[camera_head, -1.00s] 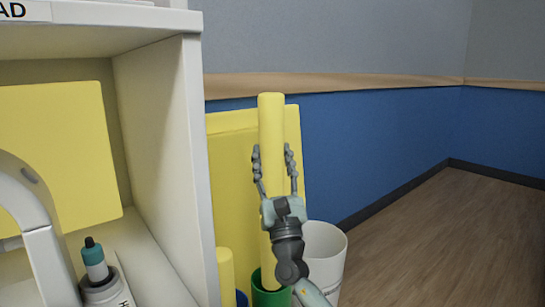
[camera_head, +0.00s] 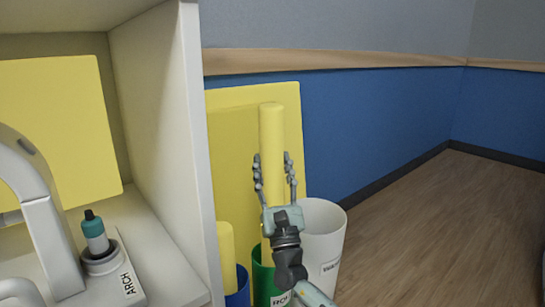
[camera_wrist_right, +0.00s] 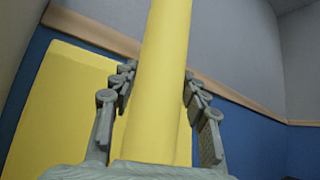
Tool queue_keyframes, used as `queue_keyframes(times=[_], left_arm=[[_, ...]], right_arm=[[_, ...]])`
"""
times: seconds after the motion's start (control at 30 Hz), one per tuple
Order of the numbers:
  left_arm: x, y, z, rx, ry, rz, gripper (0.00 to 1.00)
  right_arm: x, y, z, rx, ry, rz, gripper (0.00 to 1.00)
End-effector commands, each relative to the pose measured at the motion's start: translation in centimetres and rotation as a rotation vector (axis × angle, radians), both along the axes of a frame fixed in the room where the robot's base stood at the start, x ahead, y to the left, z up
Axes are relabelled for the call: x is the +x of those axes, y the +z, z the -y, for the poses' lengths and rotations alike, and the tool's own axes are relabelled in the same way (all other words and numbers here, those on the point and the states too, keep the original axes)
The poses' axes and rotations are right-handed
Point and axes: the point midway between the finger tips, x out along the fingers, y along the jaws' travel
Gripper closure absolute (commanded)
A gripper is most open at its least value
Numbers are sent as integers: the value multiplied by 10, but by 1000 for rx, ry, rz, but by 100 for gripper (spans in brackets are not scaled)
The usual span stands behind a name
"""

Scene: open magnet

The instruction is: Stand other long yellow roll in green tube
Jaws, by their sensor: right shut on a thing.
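A long yellow roll (camera_head: 272,130) stands upright in the head view, and my right gripper (camera_head: 276,178) is shut on it. In the right wrist view the roll (camera_wrist_right: 165,70) runs up between the fingers of the right gripper (camera_wrist_right: 158,95). The green tube (camera_head: 262,277) stands below, partly covered by my gripper and arm. The roll's lower part goes down toward the green tube; its bottom end is hidden. Another yellow roll (camera_head: 226,255) stands in a blue tube (camera_head: 238,297) to the left. My left gripper is not in view.
A white bin (camera_head: 325,240) stands right of the green tube. Large yellow panels (camera_head: 230,150) lean against the blue wall behind. The wooden floor at right is clear.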

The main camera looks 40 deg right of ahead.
Motion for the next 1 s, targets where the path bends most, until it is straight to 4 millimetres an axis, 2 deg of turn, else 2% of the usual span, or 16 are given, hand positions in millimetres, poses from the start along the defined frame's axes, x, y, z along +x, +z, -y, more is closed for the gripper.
queue_keyframes(times=[1.0], left_arm=[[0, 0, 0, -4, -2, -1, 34]], right_arm=[[0, -82, 0, -2, 1, -1, 85]])
